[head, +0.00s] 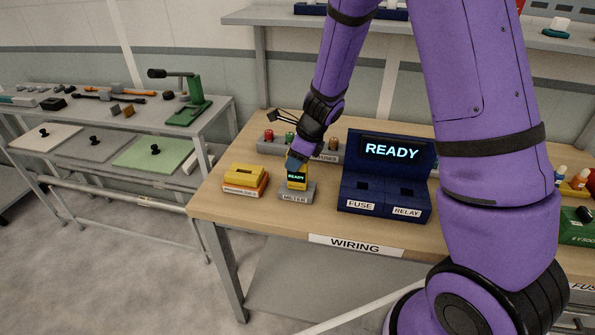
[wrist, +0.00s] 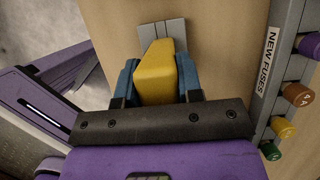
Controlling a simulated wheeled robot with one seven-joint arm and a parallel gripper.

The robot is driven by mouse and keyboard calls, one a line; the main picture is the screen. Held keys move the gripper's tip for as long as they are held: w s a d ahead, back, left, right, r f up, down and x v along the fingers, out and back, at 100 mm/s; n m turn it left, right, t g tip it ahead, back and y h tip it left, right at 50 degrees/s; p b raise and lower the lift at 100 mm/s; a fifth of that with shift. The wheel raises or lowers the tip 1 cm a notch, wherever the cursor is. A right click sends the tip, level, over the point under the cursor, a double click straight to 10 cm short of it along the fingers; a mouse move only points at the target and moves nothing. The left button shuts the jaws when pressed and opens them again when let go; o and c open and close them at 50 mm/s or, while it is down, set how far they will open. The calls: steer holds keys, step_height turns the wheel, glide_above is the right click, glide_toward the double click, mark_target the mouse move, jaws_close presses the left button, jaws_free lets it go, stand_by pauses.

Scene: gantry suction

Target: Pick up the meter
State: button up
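In the wrist view the yellow meter (wrist: 156,78) lies between the two blue fingers of my gripper (wrist: 158,80), one on each side, with no clear gap seen. The fingers look shut on it. Part of the grey stand (wrist: 165,32) shows beyond the meter. The fingertips are partly hidden in the head view.
A yellow and orange block (head: 245,180) stands to the left. A dark blue FUSE and RELAY console (head: 386,178) is close on the right. A fuse rack (wrist: 268,100) labelled NEW FUSES runs beside my gripper. The table's front edge is bare near the WIRING label (head: 356,245).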

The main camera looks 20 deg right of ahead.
steer(key=shift+c, duration=1)
steer(key=shift+r, duration=0.1)
